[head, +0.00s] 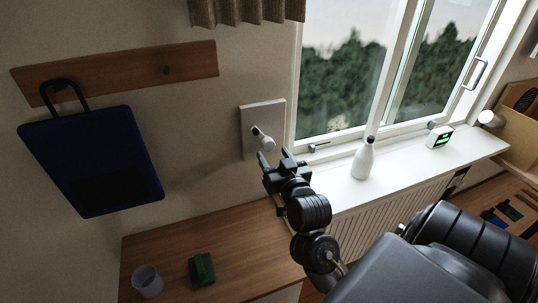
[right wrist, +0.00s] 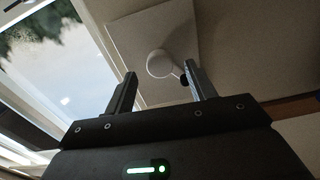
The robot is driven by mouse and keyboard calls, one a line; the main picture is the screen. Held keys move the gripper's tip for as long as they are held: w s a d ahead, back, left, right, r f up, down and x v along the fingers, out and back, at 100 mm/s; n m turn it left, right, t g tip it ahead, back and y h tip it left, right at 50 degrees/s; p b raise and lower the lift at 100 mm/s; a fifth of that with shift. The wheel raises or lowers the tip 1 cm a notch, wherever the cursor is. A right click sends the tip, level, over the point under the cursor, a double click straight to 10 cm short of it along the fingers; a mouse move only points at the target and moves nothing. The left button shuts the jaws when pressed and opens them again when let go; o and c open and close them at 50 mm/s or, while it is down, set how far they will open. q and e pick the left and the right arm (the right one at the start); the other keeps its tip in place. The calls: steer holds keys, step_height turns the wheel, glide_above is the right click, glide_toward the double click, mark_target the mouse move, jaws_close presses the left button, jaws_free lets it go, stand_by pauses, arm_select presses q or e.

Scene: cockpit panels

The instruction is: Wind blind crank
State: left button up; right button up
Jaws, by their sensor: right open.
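The blind crank (head: 262,138) is a small white knob-like handle on a pale square plate (head: 248,118), fixed to the wall just left of the window. In the right wrist view the crank (right wrist: 160,63) shows as a round white hub with a short arm reaching toward a dark end near the right finger. My right gripper (head: 275,158) is open, just below and close to the crank. In the right wrist view its fingers (right wrist: 160,82) are spread, with the hub beyond and between them. I cannot tell whether a finger touches the crank. My left gripper is not in view.
A white bottle (head: 364,160) and a small device with a green display (head: 439,137) stand on the white windowsill (head: 400,165). A blue bag (head: 92,160) hangs from a wooden rail (head: 120,68). A cup (head: 147,281) and a green block (head: 202,270) sit on the wooden desk (head: 225,245).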

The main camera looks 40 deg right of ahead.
mark_target(269, 146)
steer(key=x, duration=0.3)
steer(key=shift+d+r+p, duration=0.15)
steer(key=shift+r+p, duration=0.15)
steer(key=shift+w+d+f, duration=0.1)
steer(key=shift+w, duration=0.4)
steer(key=shift+s, duration=0.1)
steer(key=c, duration=1)
